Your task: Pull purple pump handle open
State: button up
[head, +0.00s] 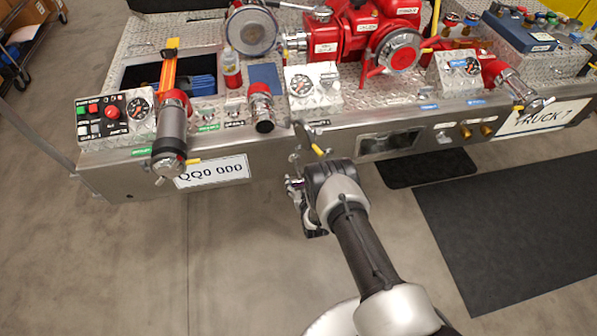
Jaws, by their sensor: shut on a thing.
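My gripper (293,190) is at the front face of the truck's metal bumper, just left of the bumper's dark rectangular opening. It is shut on a small handle at the bumper face, which I take to be the purple pump handle. The handle is mostly hidden by the fingers, and its colour is hard to make out. How far it is pulled out cannot be told. My arm reaches to it from the lower right.
The silver bumper (240,146) carries a red pump (345,35), a control panel (115,112), a capped pipe (170,140) jutting forward at left and gauges. Yellow-tipped levers (318,150) stick out near my gripper. Dark mats (510,230) lie at right; grey floor in front is clear.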

jog(key=shift+s+d+f, duration=0.1)
jog(key=shift+s+f, duration=0.05)
jog(key=shift+s, duration=0.15)
jog(key=o, duration=1.5)
jog(key=shift+w, duration=0.1)
jog(key=v, duration=1.2)
